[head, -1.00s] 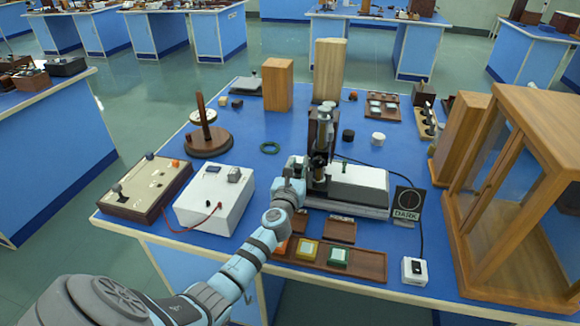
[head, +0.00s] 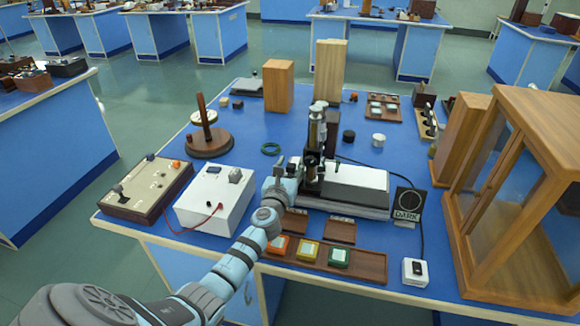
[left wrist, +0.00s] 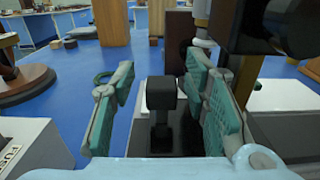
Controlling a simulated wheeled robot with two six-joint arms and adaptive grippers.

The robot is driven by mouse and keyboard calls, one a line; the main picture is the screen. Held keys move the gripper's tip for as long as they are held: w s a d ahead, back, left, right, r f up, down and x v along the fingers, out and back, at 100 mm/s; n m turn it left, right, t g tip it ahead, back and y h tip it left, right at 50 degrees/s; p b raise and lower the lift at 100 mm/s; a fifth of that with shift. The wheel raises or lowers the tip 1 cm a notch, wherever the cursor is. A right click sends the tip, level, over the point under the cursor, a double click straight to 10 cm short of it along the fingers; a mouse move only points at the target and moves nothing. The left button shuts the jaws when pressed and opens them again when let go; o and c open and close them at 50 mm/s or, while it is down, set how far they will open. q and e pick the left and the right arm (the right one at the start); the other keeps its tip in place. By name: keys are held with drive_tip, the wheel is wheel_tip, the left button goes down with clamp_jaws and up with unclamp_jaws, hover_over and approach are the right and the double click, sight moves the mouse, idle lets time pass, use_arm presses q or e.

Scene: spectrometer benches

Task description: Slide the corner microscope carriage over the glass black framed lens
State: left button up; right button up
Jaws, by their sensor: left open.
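The microscope carriage (head: 316,135) stands upright at the left end of the instrument with a pale box-like top (head: 356,185). My left gripper (head: 284,172) is at the instrument's left side. In the left wrist view, its teal-padded fingers (left wrist: 160,105) are open. A black block-shaped knob (left wrist: 160,93) on a dark stem stands between them, with a gap on the left; on the right the pad is very close, and contact cannot be told. I cannot make out the black framed lens. My right gripper is not in view.
A white box (head: 205,210) with a red lead stands left. A DARK sign (head: 408,203) stands right, before a wooden glass-sided cabinet (head: 540,110).

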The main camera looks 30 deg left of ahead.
use_arm(q)
drive_tip(key=v, duration=1.2)
